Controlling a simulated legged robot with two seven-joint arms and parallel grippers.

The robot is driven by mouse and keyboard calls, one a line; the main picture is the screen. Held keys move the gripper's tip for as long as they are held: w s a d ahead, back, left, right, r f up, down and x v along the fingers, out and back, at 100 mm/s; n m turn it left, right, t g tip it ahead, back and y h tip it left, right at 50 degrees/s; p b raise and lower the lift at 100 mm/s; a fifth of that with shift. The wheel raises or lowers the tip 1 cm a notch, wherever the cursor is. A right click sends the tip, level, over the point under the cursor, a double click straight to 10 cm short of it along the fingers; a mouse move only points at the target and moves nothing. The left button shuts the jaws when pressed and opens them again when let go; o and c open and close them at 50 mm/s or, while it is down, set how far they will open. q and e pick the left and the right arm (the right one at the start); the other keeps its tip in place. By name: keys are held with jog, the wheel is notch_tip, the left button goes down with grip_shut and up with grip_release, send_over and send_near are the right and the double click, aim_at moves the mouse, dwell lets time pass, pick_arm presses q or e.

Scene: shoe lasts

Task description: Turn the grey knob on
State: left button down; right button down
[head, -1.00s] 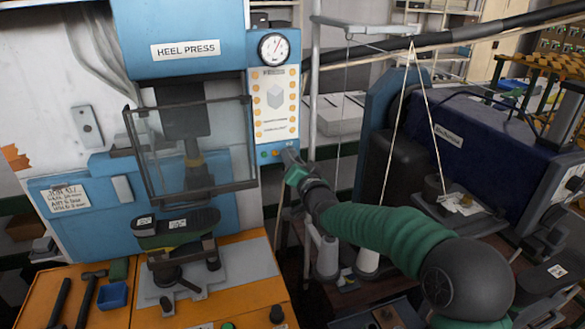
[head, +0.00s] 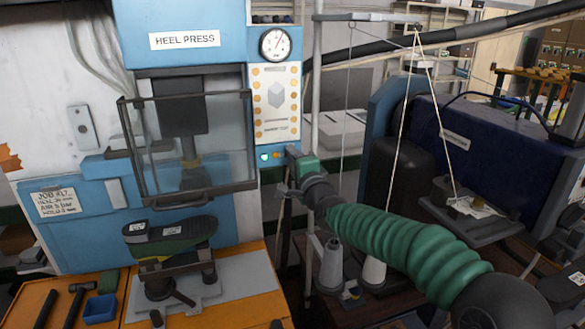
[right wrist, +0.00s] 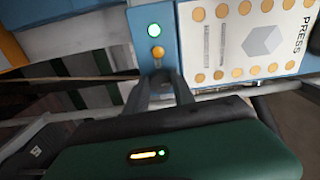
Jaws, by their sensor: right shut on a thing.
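The grey knob is at the lower right of the heel press control panel (head: 276,110), and my right gripper hides it. My right gripper (head: 291,153) is at that corner of the panel in the head view, shut on the knob. In the right wrist view its two grey fingers (right wrist: 159,82) reach the panel just below the yellow button (right wrist: 157,53). A green light (right wrist: 154,30) is lit beyond that button. The knob's marking and angle cannot be seen. My left gripper is not in view.
The heel press (head: 185,40) has a clear guard (head: 190,150) left of the panel. A thin upright pole (head: 316,90), hanging cords and thread cones (head: 331,266) are close to my right arm. A blue machine (head: 450,145) stands at the right.

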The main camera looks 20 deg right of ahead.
jog(key=shift+f+m, duration=0.2)
jog(key=shift+m, duration=0.3)
jog(key=c, duration=1.2)
grip_release()
jog(key=shift+c, duration=0.2)
jog(key=shift+o, duration=0.9)
jog(key=shift+d, duration=0.1)
